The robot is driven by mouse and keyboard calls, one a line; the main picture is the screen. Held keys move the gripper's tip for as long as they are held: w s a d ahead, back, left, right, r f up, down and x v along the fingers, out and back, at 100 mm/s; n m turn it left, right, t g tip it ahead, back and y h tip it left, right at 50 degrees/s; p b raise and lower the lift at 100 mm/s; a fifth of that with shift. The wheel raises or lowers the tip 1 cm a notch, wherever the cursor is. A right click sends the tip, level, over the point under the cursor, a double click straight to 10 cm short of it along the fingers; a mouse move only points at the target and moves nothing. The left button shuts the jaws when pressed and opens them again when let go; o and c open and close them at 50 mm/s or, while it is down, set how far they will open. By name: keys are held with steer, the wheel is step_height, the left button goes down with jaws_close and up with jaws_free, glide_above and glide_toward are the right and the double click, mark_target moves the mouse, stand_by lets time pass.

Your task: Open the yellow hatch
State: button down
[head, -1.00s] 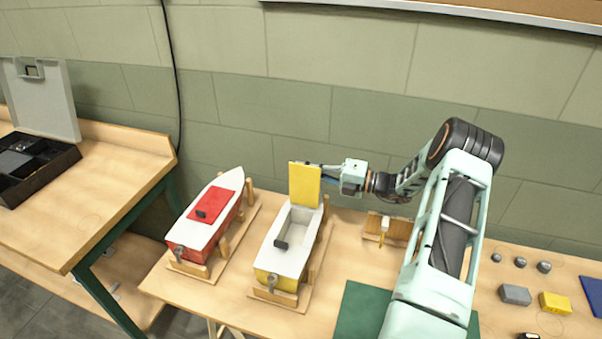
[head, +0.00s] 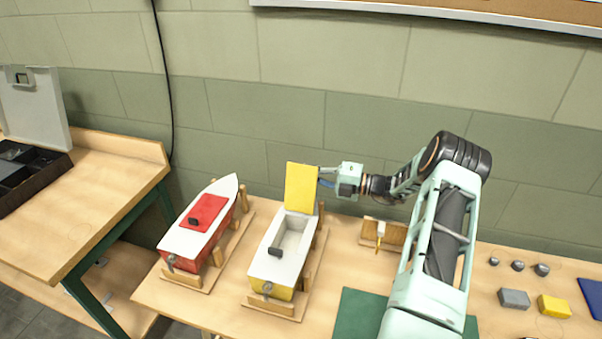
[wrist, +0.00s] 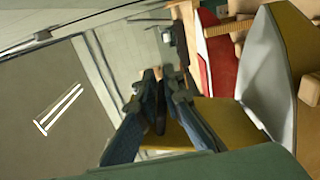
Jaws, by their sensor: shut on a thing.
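The yellow hatch (head: 300,187) stands nearly upright at the far end of the opening in the yellow boat (head: 278,262), which has a white deck. The boat's hollow inside shows in the head view. My gripper (head: 325,177) is at the right edge of the raised hatch, coming from the right. In the wrist view, its dark blue fingers (wrist: 159,85) are shut on a dark piece between them, which looks like the hatch's handle. The hatch hides the handle in the head view.
A red boat (head: 183,241) with a red hatch (head: 204,212) stands on a wooden cradle to the left. A small wooden stand (head: 383,234) is right of the yellow boat. Grey and yellow blocks (head: 554,306) lie at the right. The green wall is close behind.

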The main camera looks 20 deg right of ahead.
steer(key=c, duration=2.2)
jaws_free()
steer(key=shift+f, duration=0.35)
steer(key=shift+o, duration=0.5)
steer(key=shift+r, duration=0.1)
steer(key=v, duration=1.2)
